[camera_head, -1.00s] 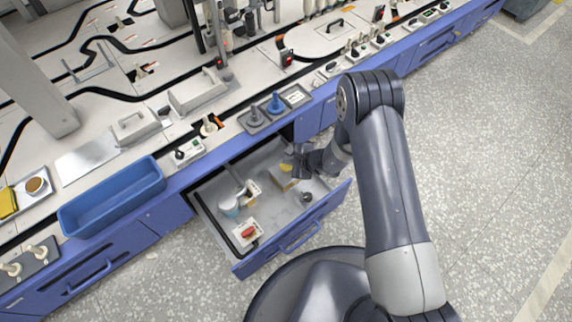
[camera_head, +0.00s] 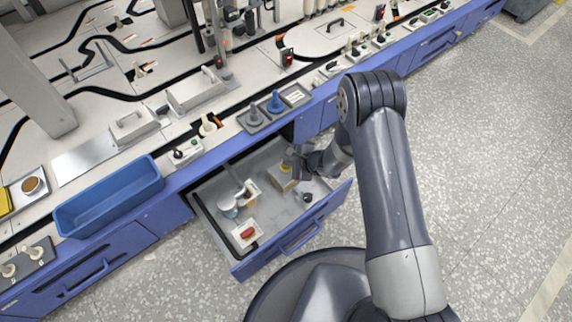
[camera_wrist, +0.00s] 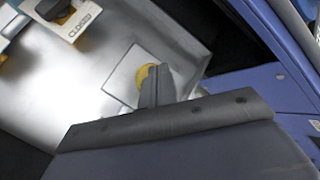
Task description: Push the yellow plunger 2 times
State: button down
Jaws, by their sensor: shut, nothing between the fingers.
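The yellow plunger (camera_head: 285,166) stands on a small box (camera_head: 281,183) inside the open drawer in the head view. In the wrist view the yellow plunger (camera_wrist: 142,76) shows as a round yellow top on a pale square plate (camera_wrist: 121,82), partly hidden by my fingers. My gripper (camera_head: 297,166) is shut and empty, right at the plunger in the head view. In the wrist view my gripper's fingertips (camera_wrist: 158,72) overlap the plunger's right side. I cannot tell whether they touch it.
The blue drawer (camera_head: 300,236) also holds a white cup (camera_head: 228,208), a box with a red knob (camera_head: 244,233) and a small dark knob (camera_head: 307,198). A blue bin (camera_head: 110,197) sits on the bench at left. The drawer's middle floor is clear.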

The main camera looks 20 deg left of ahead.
jog(key=shift+f+b, duration=0.85)
jog(key=shift+b, duration=0.15)
dwell(0.7)
jog(key=shift+r, duration=0.1)
jog(key=shift+r+p, duration=0.65)
jog(key=shift+r, duration=0.65)
jog(key=shift+r+p, duration=1.1)
jog(key=shift+r, duration=1.45)
dwell(0.3)
